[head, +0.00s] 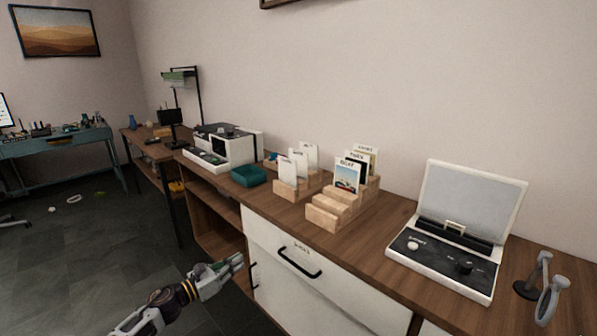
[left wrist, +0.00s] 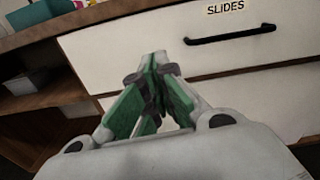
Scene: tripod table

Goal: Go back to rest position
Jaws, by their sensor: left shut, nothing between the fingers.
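My left gripper (head: 238,261) is shut and empty in the head view, low in front of the cabinet and left of the white drawer (head: 268,242). In the left wrist view its green-padded fingers (left wrist: 155,62) meet at the tips, with the drawer front behind them. The drawer has a black handle (head: 299,262) and a label, which reads "SLIDES" in the left wrist view (left wrist: 226,8). The drawer looks closed. My right gripper is not in view.
The wooden counter (head: 385,214) holds wooden card racks (head: 326,213), a teal tray (head: 249,176), a white machine (head: 233,149) and an open white device (head: 440,262). A grey stand (head: 548,300) is at the right. The dark floor at left (head: 90,255) is largely clear.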

